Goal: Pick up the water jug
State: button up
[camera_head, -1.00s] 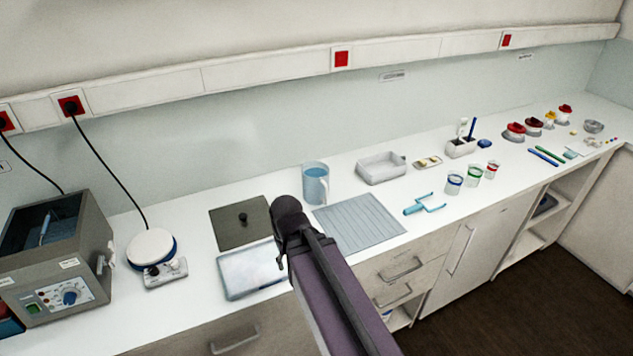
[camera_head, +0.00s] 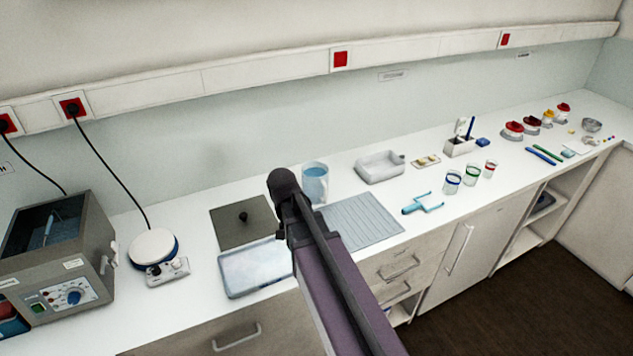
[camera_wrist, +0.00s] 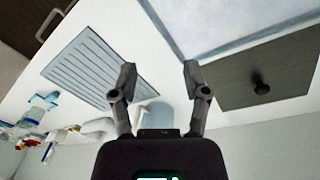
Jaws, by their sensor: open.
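The water jug (camera_head: 315,184) is a light blue, see-through jug standing upright on the white worktop near the wall, with its handle on the right. In the head view my arm ends just left of and in front of the jug; the fingers cannot be made out there.
A ribbed grey mat (camera_head: 362,222) lies right of the jug. A dark plate with a black knob (camera_head: 243,216) and a pale tray (camera_head: 254,270) lie left. A white bin (camera_head: 380,168) stands to the right, with small cups (camera_head: 472,176) beyond.

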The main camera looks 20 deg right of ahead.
aim_at(324, 195)
jog(key=w+d+r+m+h+p, duration=0.1)
jog(key=w+d+r+m+p, duration=0.1)
jog(key=w+d+m, duration=0.4)
jog(key=w+d+r+m+h+p, duration=0.1)
jog(key=w+d+r+m+h, duration=0.1)
jog(key=w+d+m, duration=0.4)
jog(key=w+d+r, duration=0.1)
jog(key=w, duration=0.4)
jog(key=shift+r+p, duration=0.25)
jog(key=shift+p, duration=0.1)
jog(key=shift+f, duration=0.1)
jog(key=b+x, duration=0.8)
jog(key=shift+f, duration=0.25)
jog(key=shift+d, duration=0.1)
jog(key=b+x, duration=0.3)
jog(key=shift+s+f, duration=0.15)
jog(key=shift+f, duration=0.1)
jog(key=shift+b+x, duration=0.85)
jog(key=shift+b, duration=0.1)
